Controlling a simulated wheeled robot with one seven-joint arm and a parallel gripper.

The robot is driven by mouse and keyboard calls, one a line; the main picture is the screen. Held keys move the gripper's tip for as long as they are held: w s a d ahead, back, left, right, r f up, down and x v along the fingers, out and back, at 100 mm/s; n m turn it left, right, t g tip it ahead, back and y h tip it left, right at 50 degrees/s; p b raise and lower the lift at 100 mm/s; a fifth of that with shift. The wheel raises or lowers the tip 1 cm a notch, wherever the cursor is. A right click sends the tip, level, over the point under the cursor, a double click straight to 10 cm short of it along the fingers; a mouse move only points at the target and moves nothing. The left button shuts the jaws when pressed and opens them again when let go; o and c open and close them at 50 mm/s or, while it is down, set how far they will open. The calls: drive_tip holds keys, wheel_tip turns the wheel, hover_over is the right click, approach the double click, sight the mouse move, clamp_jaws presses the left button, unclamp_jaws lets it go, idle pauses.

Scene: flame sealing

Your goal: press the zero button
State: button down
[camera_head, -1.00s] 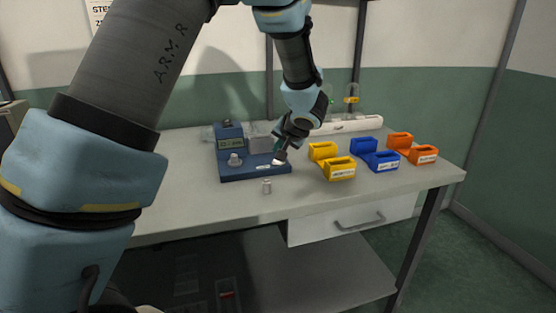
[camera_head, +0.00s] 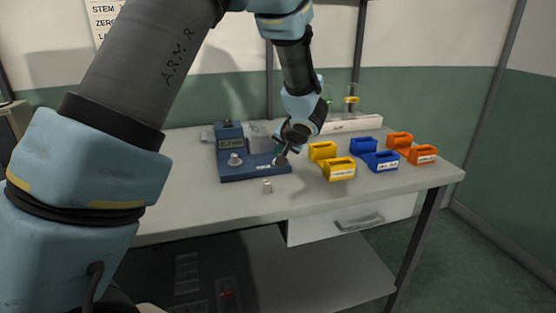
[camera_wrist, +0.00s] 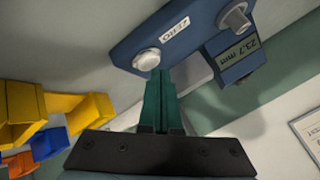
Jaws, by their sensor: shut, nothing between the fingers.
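The blue gauge device (camera_head: 237,177) stands on the table, and it fills the top of the wrist view (camera_wrist: 190,60). Its round pale zero button (camera_wrist: 146,60) sits beside the white ZERO label (camera_wrist: 175,30). A small display (camera_wrist: 238,55) reads about 23.7 mm. My gripper (camera_wrist: 159,76) is shut and empty, its green fingertips at the button's lower edge in the picture. Whether they touch it I cannot tell. In the head view my gripper (camera_head: 281,160) is over the device's right front corner and largely hides the button.
A metal knob (camera_head: 235,160) stands on the device's left part. A small metal cylinder (camera_head: 267,186) stands in front of it. Yellow (camera_head: 340,169), blue (camera_head: 380,161) and orange (camera_head: 421,154) bins stand to the right. The table's left part is bare.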

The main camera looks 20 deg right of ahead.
drive_tip(key=shift+f, duration=0.4)
drive_tip(key=shift+r, duration=0.1)
idle(0.3)
drive_tip(key=shift+r+p, duration=0.95)
drive_tip(key=shift+p, duration=0.65)
wheel_tip(320, 180, up, 6)
drive_tip(key=p, duration=0.9)
